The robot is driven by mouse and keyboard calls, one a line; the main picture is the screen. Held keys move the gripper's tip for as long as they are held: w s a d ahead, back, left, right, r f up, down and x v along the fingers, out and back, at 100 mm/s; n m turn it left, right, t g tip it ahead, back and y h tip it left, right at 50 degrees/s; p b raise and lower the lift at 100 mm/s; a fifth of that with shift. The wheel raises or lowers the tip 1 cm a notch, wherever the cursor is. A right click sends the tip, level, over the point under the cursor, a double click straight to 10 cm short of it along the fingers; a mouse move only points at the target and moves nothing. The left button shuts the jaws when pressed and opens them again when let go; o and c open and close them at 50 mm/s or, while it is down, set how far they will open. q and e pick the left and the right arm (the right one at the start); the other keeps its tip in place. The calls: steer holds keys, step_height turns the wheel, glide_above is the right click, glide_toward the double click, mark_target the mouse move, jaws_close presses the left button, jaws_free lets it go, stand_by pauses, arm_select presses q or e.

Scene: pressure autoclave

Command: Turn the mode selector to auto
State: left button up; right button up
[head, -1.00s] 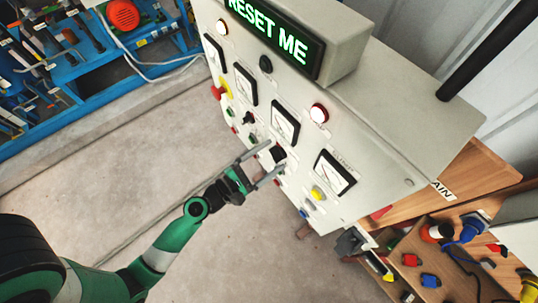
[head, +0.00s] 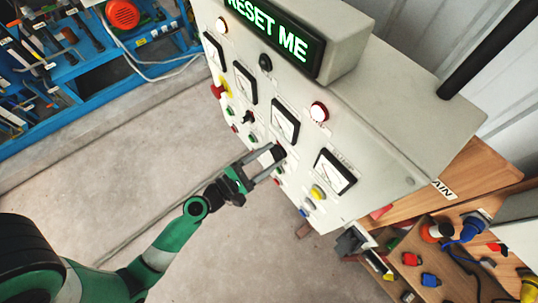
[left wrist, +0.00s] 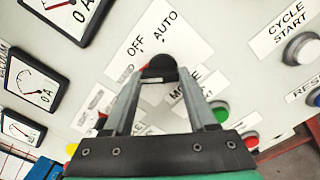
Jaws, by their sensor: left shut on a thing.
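The mode selector is a black round knob (left wrist: 160,68) on the pale panel, just below the printed words OFF and AUTO in the left wrist view. In the head view the knob (head: 279,152) sits under the third meter. My left gripper (head: 272,160) is at the panel, shut on the knob. In the left wrist view its two grey fingers (left wrist: 163,75) lie on either side of the knob. Part of the label below is covered by a finger. I cannot tell which mark the knob points to. My right gripper is not in view.
The control panel (head: 345,110) carries several meters, lamps and buttons, with a lit RESET ME sign (head: 268,25). A green button (left wrist: 220,110) and a red button (left wrist: 250,138) are close to my fingers. The floor (head: 150,150) in front is clear.

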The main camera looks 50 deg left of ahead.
arm_select(q)
steer(key=m+b, duration=0.2)
steer(key=m, duration=0.5)
steer(key=m+b, duration=0.3)
steer(key=m, duration=0.4)
steer(key=shift+d+m, duration=0.2)
steer(key=shift+m, duration=0.2)
steer(key=m+b, duration=0.2)
steer(key=m, duration=0.2)
steer(key=shift+d, duration=0.1)
steer(key=shift+r+m, duration=0.1)
steer(key=shift+m, duration=0.2)
steer(key=o, duration=1.4)
steer(key=shift+c, duration=0.2)
